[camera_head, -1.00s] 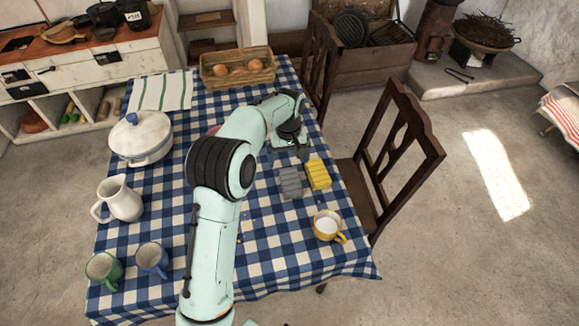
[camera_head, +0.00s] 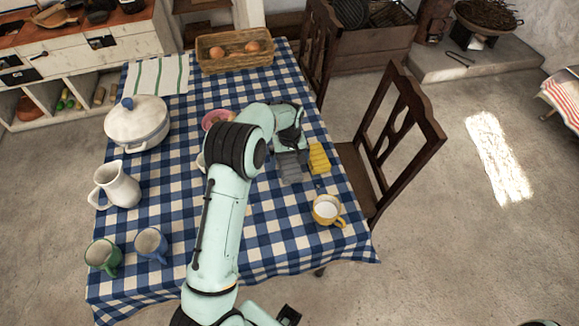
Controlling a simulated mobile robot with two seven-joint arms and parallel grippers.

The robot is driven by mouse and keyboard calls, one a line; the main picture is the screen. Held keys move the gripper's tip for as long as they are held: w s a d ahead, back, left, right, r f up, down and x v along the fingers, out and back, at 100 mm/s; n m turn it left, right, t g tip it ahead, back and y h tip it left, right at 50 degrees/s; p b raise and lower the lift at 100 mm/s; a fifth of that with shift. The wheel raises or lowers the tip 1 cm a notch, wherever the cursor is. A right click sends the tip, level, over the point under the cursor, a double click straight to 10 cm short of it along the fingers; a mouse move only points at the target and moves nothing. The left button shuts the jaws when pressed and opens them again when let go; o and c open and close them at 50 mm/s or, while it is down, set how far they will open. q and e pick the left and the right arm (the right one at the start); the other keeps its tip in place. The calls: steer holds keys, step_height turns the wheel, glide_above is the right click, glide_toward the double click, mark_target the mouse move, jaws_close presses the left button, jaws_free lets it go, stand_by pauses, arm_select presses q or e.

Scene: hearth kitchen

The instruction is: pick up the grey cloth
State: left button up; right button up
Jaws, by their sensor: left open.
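The grey cloth (camera_head: 291,172) lies on the blue checked tablecloth, right of the table's middle. It looks folded and ribbed. My left gripper (camera_head: 291,151) is open, right at the cloth's far end, and hides that end. I cannot tell whether the fingers touch the cloth or are just above it.
A yellow folded cloth (camera_head: 318,158) lies close to the right of the grey one. A yellow cup (camera_head: 327,210) stands nearer me. A pink dish (camera_head: 217,118) is partly hidden behind my left arm. A wooden chair (camera_head: 395,140) stands at the right edge.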

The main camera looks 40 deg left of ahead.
mark_target(289, 165)
arm_select(q)
step_height(289, 165, down, 2)
steer(key=shift+f, duration=0.25)
steer(key=c, duration=1.1)
steer(key=shift+r, duration=0.15)
step_height(289, 165, up, 20)
steer(key=p, duration=0.1)
steer(key=shift+p, duration=0.35)
arm_select(e)
steer(key=shift+w+r, duration=0.75)
steer(key=shift+r, duration=0.35)
arm_select(q)
steer(key=o, duration=0.5)
steer(key=c, duration=0.4)
steer(key=shift+f, duration=0.2)
